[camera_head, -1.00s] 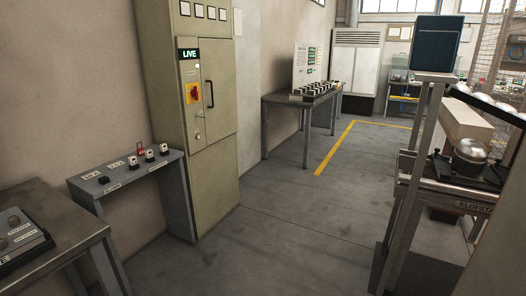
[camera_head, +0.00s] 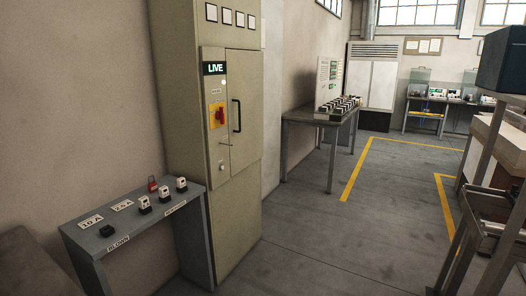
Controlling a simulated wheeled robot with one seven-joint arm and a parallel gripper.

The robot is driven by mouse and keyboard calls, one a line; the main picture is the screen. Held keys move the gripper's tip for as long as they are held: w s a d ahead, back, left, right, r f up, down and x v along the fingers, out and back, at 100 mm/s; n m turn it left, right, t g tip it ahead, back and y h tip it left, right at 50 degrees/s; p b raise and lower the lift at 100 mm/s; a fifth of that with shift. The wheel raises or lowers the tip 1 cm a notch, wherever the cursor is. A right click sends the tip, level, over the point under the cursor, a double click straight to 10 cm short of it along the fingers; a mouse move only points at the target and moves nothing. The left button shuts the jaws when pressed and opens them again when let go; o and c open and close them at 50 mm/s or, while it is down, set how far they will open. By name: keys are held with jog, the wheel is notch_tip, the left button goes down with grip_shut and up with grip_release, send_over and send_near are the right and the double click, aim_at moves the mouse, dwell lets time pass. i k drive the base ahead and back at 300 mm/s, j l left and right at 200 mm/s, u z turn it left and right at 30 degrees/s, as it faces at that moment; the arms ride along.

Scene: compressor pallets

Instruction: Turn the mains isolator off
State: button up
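The mains isolator (camera_head: 219,115) is a red rotary handle on a yellow plate. It is on the front of a tall beige electrical cabinet (camera_head: 243,190). A sign (camera_head: 215,68) above it glows green and reads LIVE. A white round lamp or button sits just below the sign. The cabinet door beside the isolator is closed and has a dark vertical handle (camera_head: 236,115). My gripper is not in view, and nothing covers the isolator.
A grey shelf (camera_head: 80,240) left of the cabinet holds labelled fuse carriers and a red padlock (camera_head: 152,184). A table (camera_head: 300,117) with fuse blocks stands beyond the cabinet. A metal frame stands at right. The floor (camera_head: 330,235) before the cabinet is clear.

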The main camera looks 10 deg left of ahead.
aim_at(219, 115)
jog(key=i+z, duration=0.1)
jog(key=i, duration=0.8)
jog(key=i+j+z, duration=0.1)
jog(key=i, duration=0.75)
jog(key=j, duration=0.1)
